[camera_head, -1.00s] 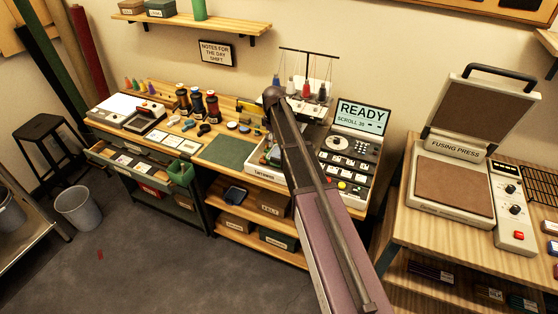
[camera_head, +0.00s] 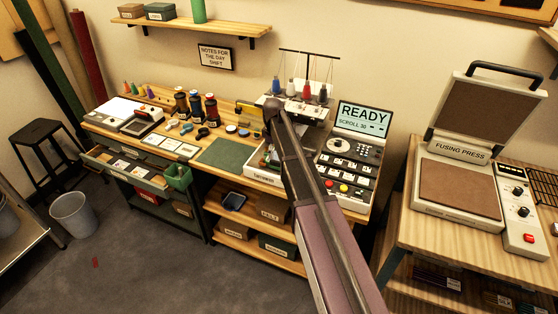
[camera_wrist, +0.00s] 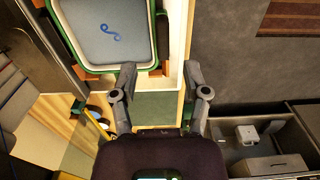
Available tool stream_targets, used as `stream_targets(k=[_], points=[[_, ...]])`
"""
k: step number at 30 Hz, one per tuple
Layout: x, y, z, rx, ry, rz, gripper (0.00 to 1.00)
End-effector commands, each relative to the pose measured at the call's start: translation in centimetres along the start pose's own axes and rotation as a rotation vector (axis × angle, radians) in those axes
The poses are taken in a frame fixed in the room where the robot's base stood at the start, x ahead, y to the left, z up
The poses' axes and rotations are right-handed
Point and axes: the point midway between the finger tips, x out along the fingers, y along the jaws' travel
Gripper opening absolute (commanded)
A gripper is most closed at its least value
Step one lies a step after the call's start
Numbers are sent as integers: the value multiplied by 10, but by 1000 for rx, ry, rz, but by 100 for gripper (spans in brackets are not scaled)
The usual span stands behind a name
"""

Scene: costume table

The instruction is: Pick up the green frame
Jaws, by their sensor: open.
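The green frame (camera_wrist: 63,47) shows at the upper left of the wrist view. It is a rounded green rim around pale grey fabric with a blue curled motif. Its top edge is cut off by the picture. My gripper (camera_wrist: 156,82) is open, with its two fingers apart and nothing between them. The frame lies up and left of the fingers; the left fingertip appears near its lower right corner, and I cannot tell whether they touch. In the head view my arm crosses the middle of the workbench, and I cannot make out the gripper or the frame.
The wooden workbench (camera_head: 160,117) carries thread spools (camera_head: 196,105), a green mat (camera_head: 226,152), a thread machine (camera_head: 303,106) and a control panel with a READY screen (camera_head: 362,117). An open drawer (camera_head: 120,166) juts out at left. A fusing press (camera_head: 458,190) stands at right.

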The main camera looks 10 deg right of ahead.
Motion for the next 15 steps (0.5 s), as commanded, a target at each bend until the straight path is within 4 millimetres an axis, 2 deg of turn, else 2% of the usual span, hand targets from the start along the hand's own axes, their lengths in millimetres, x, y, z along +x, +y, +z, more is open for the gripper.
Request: stream_targets(k=[8, 15], points=[[6, -1, 0, 0, 0, 0, 60], [23, -2, 1, 0, 0, 0, 60]])
